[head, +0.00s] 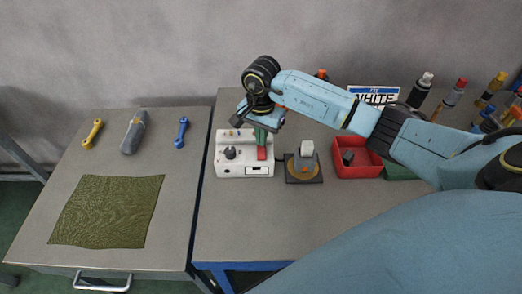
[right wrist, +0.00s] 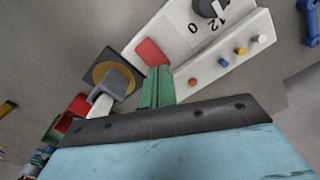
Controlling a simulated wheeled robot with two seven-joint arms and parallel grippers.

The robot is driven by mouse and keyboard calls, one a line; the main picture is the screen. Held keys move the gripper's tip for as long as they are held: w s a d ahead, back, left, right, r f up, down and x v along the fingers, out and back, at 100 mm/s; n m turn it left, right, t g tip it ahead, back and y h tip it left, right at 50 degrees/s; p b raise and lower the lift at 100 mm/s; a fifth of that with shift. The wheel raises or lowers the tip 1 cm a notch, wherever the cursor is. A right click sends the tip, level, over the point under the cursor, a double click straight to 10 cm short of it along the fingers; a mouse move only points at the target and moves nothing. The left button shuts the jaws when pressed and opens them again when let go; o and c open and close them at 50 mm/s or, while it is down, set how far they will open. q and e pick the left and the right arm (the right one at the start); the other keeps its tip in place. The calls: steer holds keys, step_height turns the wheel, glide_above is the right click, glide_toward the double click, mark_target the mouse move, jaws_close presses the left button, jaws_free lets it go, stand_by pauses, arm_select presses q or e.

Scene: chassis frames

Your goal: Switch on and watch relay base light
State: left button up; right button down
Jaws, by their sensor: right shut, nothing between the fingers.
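A white control box (head: 228,165) with a dark round knob, a red switch (head: 262,153) and small coloured pegs stands on the right-hand table. My right gripper (head: 263,138) is over the box, its green fingers together and empty, pointing down at the red switch. In the right wrist view, the fingertips (right wrist: 158,72) are at the edge of the red switch (right wrist: 152,50); I cannot tell whether they touch it. The dial's digits show beside the knob (right wrist: 207,7). I cannot make out which part is the relay base light or whether it is lit. My left gripper is not in view.
A dark square plate (head: 303,178) with an orange disc and a grey-white block stands right of the box, then a red bin (head: 358,168). Several bottles are at the back right. The left table holds wrenches, a grey tool (head: 133,135) and a green cloth (head: 106,212).

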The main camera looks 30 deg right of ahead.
steer(key=shift+f+b, duration=0.7)
steer(key=shift+f, duration=0.2)
stand_by(0.4)
steer(key=shift+r+p, duration=2.05)
steer(key=shift+r, duration=1.55)
steer(key=shift+f, duration=0.1)
